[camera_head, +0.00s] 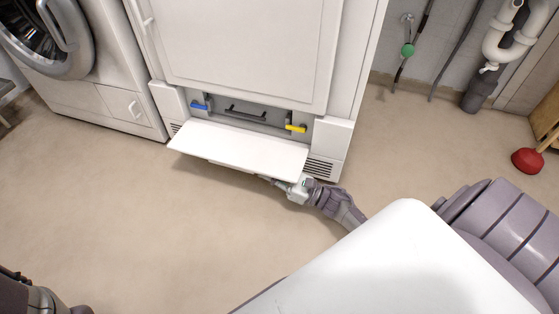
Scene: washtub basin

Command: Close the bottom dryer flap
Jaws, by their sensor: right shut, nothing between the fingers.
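The bottom flap (240,148) of the white dryer (245,45) is open and sticks out forward, roughly level. Behind it the recess shows a blue lever (200,106), a dark handle (246,114) and a yellow lever (296,128). My right gripper (272,181) is at the flap's front right corner, low and partly hidden under the flap's edge. It looks shut with nothing in it. I cannot tell whether it touches the flap.
A washing machine (95,75) stands to the left of the dryer. A red plunger (527,160) stands on the floor at the right, near white pipes (497,40). The beige floor (150,220) in front of the dryer is clear.

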